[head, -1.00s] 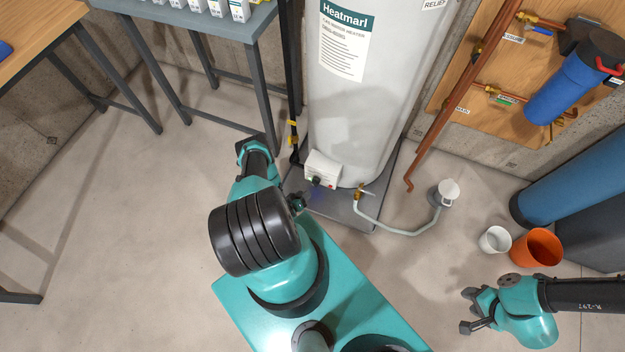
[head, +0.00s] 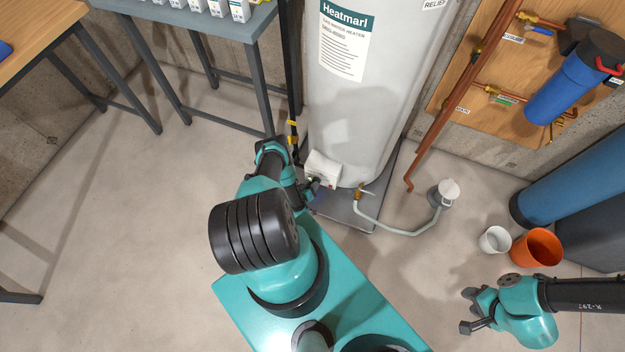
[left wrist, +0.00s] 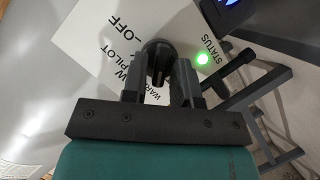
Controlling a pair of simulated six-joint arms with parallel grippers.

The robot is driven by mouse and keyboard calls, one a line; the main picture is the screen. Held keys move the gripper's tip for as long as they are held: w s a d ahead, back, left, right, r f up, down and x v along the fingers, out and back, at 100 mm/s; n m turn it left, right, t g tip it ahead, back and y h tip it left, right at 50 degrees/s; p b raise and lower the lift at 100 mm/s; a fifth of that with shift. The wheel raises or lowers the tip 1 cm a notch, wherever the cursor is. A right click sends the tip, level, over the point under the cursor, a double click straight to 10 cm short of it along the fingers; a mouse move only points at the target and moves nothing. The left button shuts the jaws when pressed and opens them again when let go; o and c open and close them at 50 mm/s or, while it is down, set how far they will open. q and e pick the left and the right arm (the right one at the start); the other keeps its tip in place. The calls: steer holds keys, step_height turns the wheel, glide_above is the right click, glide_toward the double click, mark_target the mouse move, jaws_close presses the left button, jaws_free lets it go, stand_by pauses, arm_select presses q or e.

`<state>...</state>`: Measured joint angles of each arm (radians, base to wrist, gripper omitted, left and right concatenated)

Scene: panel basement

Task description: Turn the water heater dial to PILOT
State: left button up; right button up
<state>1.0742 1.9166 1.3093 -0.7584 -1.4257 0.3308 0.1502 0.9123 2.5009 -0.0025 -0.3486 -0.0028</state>
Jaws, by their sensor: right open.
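The water heater (head: 355,100) is a tall white tank with a white control box (head: 322,168) low on its front. In the left wrist view the black round dial (left wrist: 158,50) sits on the box's white face. The printed words OFF, PILOT and WARM stand beside it, partly hidden by the fingers. My left gripper (head: 311,190) is at the box; in the wrist view its two fingers (left wrist: 159,78) stand either side of the dial. I cannot tell whether they touch it. My right gripper (head: 468,311) is open and empty, away at the lower right.
A green status light (left wrist: 202,59) glows on the box. A drain valve with a pale hose (head: 395,230) runs to a floor drain right of the heater. A white cup (head: 494,240) and orange bucket (head: 537,247) stand near my right arm. A grey table (head: 230,30) stands at left.

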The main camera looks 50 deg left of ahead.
arm_select(q)
jaws_close()
steer(key=shift+w+m, duration=0.1)
steer(key=shift+m, duration=0.2)
steer(key=m+g+y, duration=0.1)
steer(key=m+y, duration=0.1)
steer(key=m, duration=0.1)
steer(key=m+g+y, duration=0.1)
steer(key=m+y, duration=0.1)
steer(key=m, duration=0.1)
steer(key=m+g+y, duration=0.1)
steer(key=m+y, duration=0.1)
steer(key=m, duration=0.2)
steer(key=shift+w+d+r+y, duration=0.1)
steer(key=shift+w+d+y, duration=0.2)
steer(key=shift+y, duration=0.1)
stand_by(0.4)
stand_by(0.5)
steer(key=shift+o, duration=1.3)
jaws_free()
